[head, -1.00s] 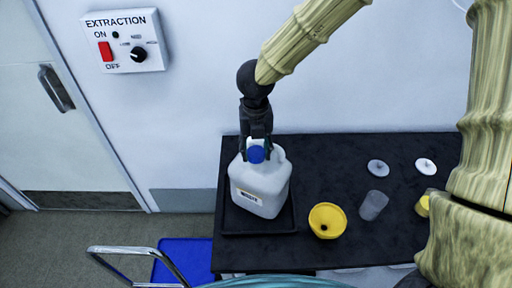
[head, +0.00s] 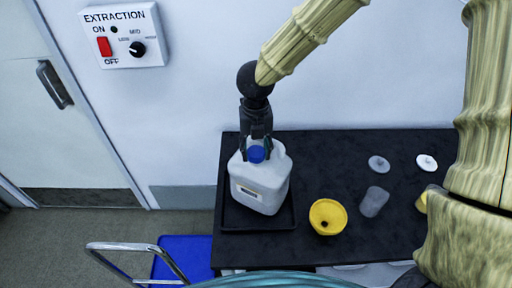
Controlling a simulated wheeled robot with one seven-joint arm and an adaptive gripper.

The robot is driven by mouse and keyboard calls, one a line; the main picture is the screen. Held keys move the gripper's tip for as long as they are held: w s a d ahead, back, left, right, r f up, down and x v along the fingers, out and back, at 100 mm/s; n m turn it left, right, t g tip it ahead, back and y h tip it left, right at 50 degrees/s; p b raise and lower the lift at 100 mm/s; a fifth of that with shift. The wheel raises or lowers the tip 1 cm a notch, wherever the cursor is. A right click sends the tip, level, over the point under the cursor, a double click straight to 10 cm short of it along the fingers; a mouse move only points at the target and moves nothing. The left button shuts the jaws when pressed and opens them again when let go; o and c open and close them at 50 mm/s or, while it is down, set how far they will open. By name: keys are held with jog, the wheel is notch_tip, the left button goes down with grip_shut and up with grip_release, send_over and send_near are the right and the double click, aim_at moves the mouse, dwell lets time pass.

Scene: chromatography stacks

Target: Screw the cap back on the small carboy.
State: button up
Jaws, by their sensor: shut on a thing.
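The small carboy (head: 259,188) is a white jug with a label on its front. It stands upright in a black tray (head: 240,222) at the left end of the dark table. The blue cap (head: 256,154) is at the carboy's mouth. My gripper (head: 256,146) comes down from above and is shut on the blue cap, with a finger on either side. Whether the cap's thread is engaged cannot be told from this view.
A yellow funnel (head: 328,217), a grey cup (head: 374,202) and two round lids (head: 379,163) (head: 427,164) are on the table (head: 300,251) to the right. An extraction switch box (head: 124,36) is on the wall. A metal rail (head: 135,249) stands at the front left.

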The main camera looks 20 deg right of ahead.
jog(key=shift+f, duration=0.55)
jog(key=o, duration=0.9)
jog(key=c, duration=1.1)
